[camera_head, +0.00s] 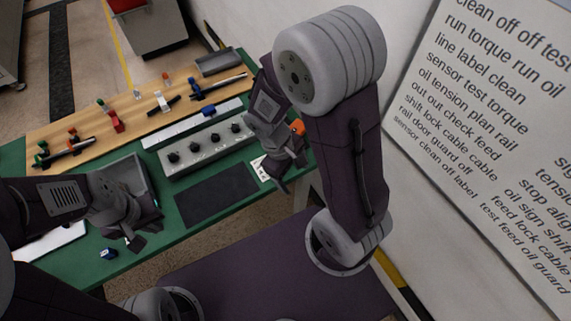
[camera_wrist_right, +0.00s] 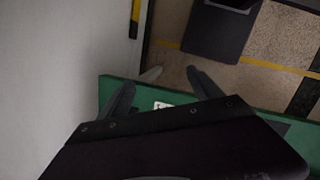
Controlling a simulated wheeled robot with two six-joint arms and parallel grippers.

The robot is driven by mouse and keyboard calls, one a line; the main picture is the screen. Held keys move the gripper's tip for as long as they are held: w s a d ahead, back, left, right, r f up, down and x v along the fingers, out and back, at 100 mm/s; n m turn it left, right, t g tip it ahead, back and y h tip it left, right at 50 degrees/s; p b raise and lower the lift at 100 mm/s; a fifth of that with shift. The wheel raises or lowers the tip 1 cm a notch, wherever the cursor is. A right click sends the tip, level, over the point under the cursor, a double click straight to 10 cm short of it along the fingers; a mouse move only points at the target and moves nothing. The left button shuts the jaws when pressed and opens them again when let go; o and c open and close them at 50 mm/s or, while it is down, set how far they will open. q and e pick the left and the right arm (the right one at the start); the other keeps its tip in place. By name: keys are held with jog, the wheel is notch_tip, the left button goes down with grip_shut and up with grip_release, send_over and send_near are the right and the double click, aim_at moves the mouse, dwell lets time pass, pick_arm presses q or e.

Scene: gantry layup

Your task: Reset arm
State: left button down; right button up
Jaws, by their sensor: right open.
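My right arm is raised at the centre right of the head view. Its gripper (camera_head: 283,178) hangs over the right end of the green table (camera_head: 222,180). In the right wrist view the two fingers of this gripper (camera_wrist_right: 160,84) are apart, with nothing seen between them. My left gripper (camera_head: 142,236) is low over the left part of the table, in front of a grey tray (camera_head: 150,178). Its fingers are small and dark, and I cannot tell whether they are apart. A small blue part (camera_head: 109,253) lies on the table near it.
A wooden board (camera_head: 130,115) with several coloured parts runs along the back. A grey block with black knobs (camera_head: 208,150) and a dark mat (camera_head: 215,194) lie mid-table. An orange item (camera_head: 297,127) shows beside my right arm. A wall with a text board (camera_head: 490,110) stands right.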

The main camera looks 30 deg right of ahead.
jog(key=r+m+t+y, duration=0.1)
jog(key=m, duration=0.1)
jog(key=a+r+m+t+y, duration=0.1)
jog(key=m, duration=0.1)
jog(key=w+r+m, duration=0.1)
jog(key=shift+a+r+m+t+y, duration=0.2)
jog(key=shift+a+m+t+y, duration=0.15)
jog(key=shift+m+t+y, duration=0.05)
dwell(0.8)
